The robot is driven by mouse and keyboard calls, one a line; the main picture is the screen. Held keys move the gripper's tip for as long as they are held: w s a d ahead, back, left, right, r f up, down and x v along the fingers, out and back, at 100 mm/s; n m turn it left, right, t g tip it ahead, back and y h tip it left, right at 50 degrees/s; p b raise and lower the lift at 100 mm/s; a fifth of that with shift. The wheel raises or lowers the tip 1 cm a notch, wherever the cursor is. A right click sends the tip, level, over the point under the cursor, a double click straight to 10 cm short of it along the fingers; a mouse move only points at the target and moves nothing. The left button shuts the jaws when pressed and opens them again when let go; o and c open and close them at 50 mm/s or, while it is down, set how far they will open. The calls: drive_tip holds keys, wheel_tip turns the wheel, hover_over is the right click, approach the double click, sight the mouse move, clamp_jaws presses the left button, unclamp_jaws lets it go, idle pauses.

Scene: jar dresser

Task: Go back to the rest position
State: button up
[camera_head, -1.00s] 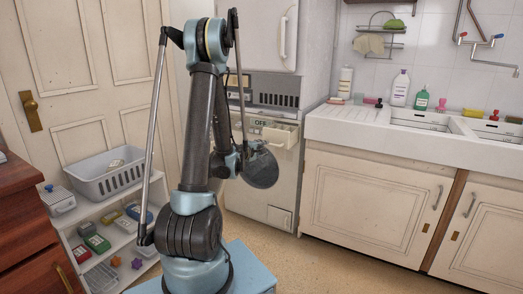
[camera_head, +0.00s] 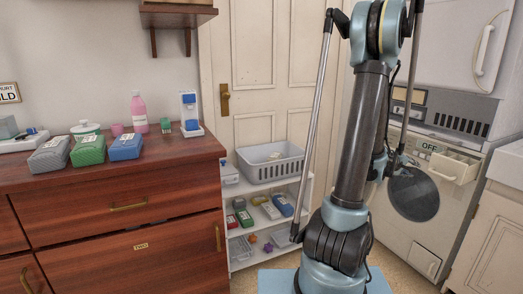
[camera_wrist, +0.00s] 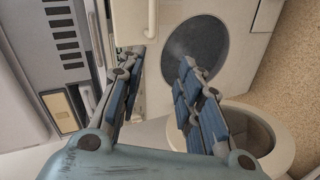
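My gripper (camera_wrist: 157,70) shows in the wrist view, with its two blue-padded fingers spread apart and nothing between them. Beyond the fingers is the front of the white washing machine with its round dark door (camera_wrist: 195,50).
A wooden dresser (camera_head: 130,237) at left bears several coloured boxes, a pink bottle (camera_head: 139,112) and a lidded jar (camera_head: 86,129). A white shelf (camera_head: 240,251) holds a grey basket (camera_head: 270,165) and small items. A closed door (camera_head: 268,90) is behind. Some floor shows around my base.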

drive_tip(key=s+a+m+y, duration=0.1)
drive_tip(key=s+a+y, duration=0.2)
drive_tip(key=a, duration=0.9)
drive_tip(key=s+a+m+y, duration=0.1)
drive_tip(key=s+a+y, duration=0.25)
drive_tip(key=a, duration=0.85)
drive_tip(key=s+a+f+g+y, duration=0.2)
drive_tip(key=s+a, duration=0.7)
drive_tip(key=a, duration=0.1)
drive_tip(key=s+a+f+g+y, duration=0.1)
drive_tip(key=s+a+f+y, duration=0.1)
drive_tip(key=s+a, duration=0.7)
drive_tip(key=shift+a+f+m+g+y, duration=0.2)
drive_tip(key=shift+a+m+g+y, duration=0.15)
drive_tip(key=shift+a+y, duration=0.35)
drive_tip(key=shift+d, duration=0.15)
